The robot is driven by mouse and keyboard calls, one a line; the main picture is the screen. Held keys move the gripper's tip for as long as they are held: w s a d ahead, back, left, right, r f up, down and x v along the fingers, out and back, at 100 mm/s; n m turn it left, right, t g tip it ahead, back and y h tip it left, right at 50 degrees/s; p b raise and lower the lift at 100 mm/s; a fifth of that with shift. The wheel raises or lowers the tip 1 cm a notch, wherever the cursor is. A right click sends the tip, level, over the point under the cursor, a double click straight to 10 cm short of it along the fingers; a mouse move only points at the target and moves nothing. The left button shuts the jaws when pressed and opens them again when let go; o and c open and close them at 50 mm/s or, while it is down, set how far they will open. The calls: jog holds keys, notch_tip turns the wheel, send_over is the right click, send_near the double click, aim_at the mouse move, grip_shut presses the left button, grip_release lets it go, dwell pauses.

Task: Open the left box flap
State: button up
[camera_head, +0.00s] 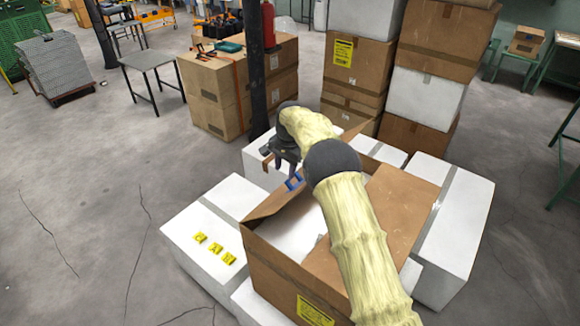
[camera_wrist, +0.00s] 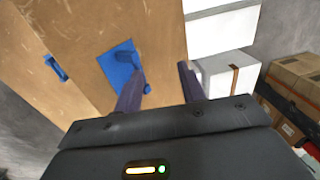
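The cardboard box (camera_head: 275,265) stands in the middle of the head view, partly open, with a white surface showing inside. A brown flap (camera_head: 270,207) rises along its left edge; a blue handle (camera_head: 293,181) shows near its far end. Another brown flap (camera_head: 400,205) is on the right, partly behind my arm. My gripper (camera_head: 285,152) is above the box's far left corner. In the wrist view my gripper (camera_wrist: 161,78) is open, fingers apart. A blue handle on its plate (camera_wrist: 118,62) is beside the left fingertip; touching is unclear. A second blue handle (camera_wrist: 57,68) is farther left.
White boxes surround the cardboard box, including one at left with yellow labels (camera_head: 190,235) and one at right (camera_head: 462,215). Stacked cartons (camera_head: 358,70) stand behind. A dark post (camera_head: 256,65) rises beside a carton with tools (camera_head: 215,95).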

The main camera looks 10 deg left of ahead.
jog(key=shift+s+a+f, duration=0.2)
jog(key=shift+a+f, duration=0.05)
jog(key=shift+a, duration=0.25)
notch_tip(320, 180, up, 18)
jog(key=d+b, duration=0.2)
jog(key=shift+s+d, duration=0.2)
jog(key=shift+s, duration=0.2)
